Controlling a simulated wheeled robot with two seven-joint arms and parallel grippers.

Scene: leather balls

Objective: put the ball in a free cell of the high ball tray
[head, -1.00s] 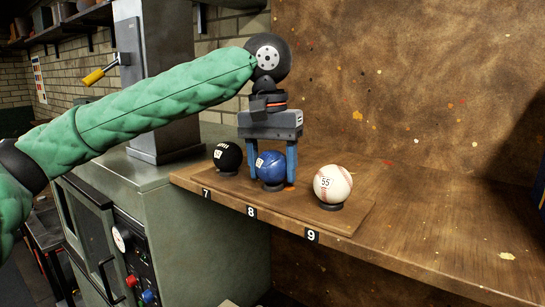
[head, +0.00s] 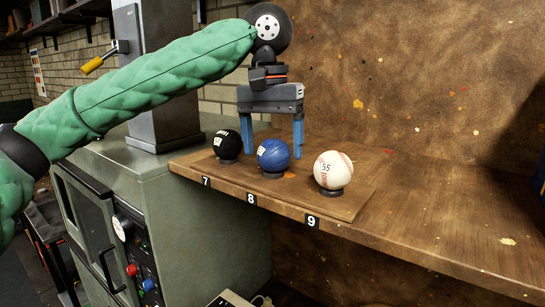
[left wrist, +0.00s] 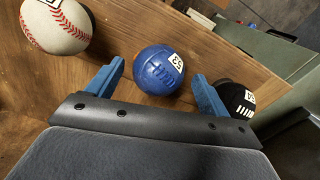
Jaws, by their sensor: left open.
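The ball tray (head: 340,210) is a low wooden board on the high shelf. The blue ball (head: 273,155) with a white label sits on a dark ring in its middle cell, above the number 8. In the left wrist view, the blue ball (left wrist: 159,70) lies between the fingertips and beyond them, apart from both. My left gripper (head: 273,152) is open and empty, pointing down with its blue fingers on either side of the ball. My right gripper is not in view.
A black ball (head: 227,146) sits at 7 and a white baseball (head: 333,170) at 9, close on either side. A grey-green cabinet (head: 195,240) stands at left, with a metal column (head: 160,75) behind.

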